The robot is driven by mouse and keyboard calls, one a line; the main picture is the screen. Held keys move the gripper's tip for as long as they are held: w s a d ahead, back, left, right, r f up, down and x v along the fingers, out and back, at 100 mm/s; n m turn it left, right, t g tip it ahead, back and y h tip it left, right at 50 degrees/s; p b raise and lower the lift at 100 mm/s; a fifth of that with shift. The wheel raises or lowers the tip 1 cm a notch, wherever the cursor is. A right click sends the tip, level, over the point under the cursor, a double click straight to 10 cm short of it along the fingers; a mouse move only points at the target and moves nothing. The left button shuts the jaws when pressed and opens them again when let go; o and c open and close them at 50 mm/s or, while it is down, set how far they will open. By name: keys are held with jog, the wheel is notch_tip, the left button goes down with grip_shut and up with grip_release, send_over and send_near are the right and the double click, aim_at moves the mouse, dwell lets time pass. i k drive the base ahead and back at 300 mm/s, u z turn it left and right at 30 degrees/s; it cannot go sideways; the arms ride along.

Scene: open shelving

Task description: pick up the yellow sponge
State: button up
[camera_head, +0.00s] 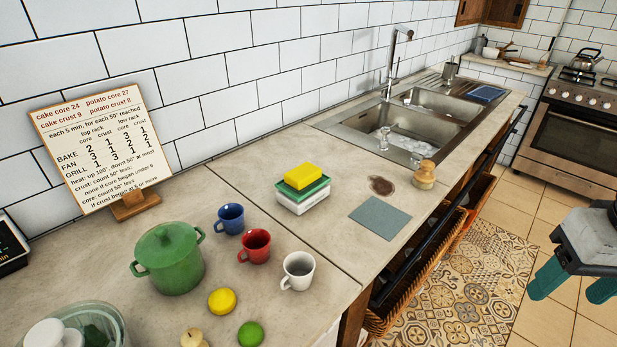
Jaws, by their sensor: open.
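The yellow sponge (303,176) lies flat on top of a small stack on the counter, left of the sink. Directly under it is a green layer (316,188), with a white block or dish (303,204) at the bottom. I cannot tell exactly what the lower layers are. My gripper (573,286) is at the right edge of the view, over the tiled floor and away from the counter. Its two teal fingers are apart with nothing between them. The right finger is partly cut off by the frame.
Blue (230,219), red (254,246) and white (298,271) mugs stand in front of the stack, near a green pot (169,259). A grey-blue cloth (380,218) and a wooden-handled brush (425,174) lie to its right. The sink (410,128) is behind.

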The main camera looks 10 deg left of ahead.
aim_at(300, 179)
jog(key=z, duration=1.85)
jog(key=i, duration=1)
jog(key=u, duration=3.3)
jog(key=i, duration=0.5)
jog(key=z, duration=0.05)
